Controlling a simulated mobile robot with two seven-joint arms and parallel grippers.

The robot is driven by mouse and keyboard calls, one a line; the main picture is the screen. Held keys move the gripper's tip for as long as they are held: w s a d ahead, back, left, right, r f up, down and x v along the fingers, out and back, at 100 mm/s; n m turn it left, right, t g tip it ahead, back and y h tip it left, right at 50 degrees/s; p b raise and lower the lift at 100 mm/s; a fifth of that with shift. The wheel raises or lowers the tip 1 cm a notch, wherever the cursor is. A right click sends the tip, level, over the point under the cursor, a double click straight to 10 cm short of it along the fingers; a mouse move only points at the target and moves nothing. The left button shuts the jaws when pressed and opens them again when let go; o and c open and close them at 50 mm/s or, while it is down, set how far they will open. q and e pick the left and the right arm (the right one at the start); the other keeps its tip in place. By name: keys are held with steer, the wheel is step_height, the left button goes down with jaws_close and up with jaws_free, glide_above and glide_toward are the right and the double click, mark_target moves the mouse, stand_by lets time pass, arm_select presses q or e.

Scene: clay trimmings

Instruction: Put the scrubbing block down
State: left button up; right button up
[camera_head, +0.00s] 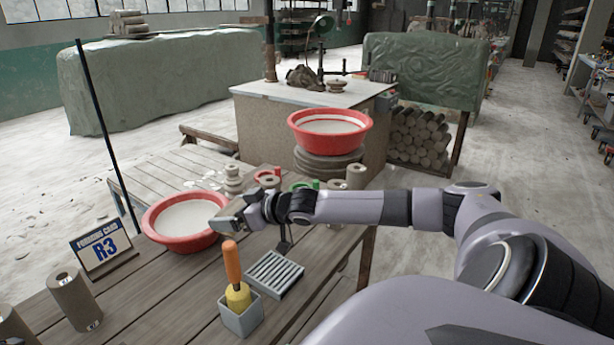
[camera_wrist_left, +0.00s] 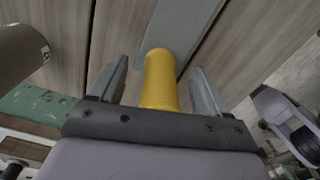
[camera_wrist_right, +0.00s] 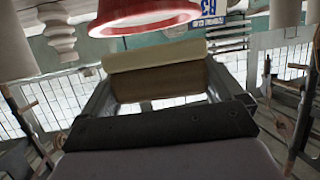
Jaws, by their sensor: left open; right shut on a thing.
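The scrubbing block (camera_head: 229,224) is held by my right gripper (camera_head: 240,213) at the right rim of the red basin on the table. In the right wrist view the block (camera_wrist_right: 155,57) is a two-tone bar, pale on one side and brown on the other, between the fingers. A grey slatted rack (camera_head: 273,274) lies on the table, nearer than the block and to its right, with nothing on it. My left gripper (camera_wrist_left: 157,68) is open, its fingers on either side of a yellow handle (camera_wrist_left: 158,88); contact is unclear. The head view does not show it.
The red basin (camera_head: 152,231) holds pale liquid. A grey holder (camera_head: 241,317) with an orange-and-yellow tool stands in front of the rack. Clay cylinders (camera_head: 75,300) and a sign (camera_head: 100,249) are at left. Another red basin (camera_head: 358,138) stands behind. Bare planks show left of the holder.

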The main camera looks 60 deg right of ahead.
mark_target(307, 248)
steer(key=shift+s+d+f+m+h, duration=0.6)
steer(key=shift+s+d+f, duration=0.5)
steer(key=shift+s+d, duration=2.05)
steer(key=shift+s+d+f+m+h, duration=0.6)
steer(key=shift+s+d+f, duration=0.85)
steer(key=shift+d, duration=2.95)
steer(key=shift+s+f, duration=0.2)
steer(key=shift+f, duration=1.8)
steer(key=shift+s+f, duration=0.15)
steer(key=shift+f, duration=1.8)
steer(key=shift+f, duration=0.2)
steer(key=o, duration=0.8)
steer(key=shift+r, duration=0.15)
steer(key=shift+s, duration=0.15)
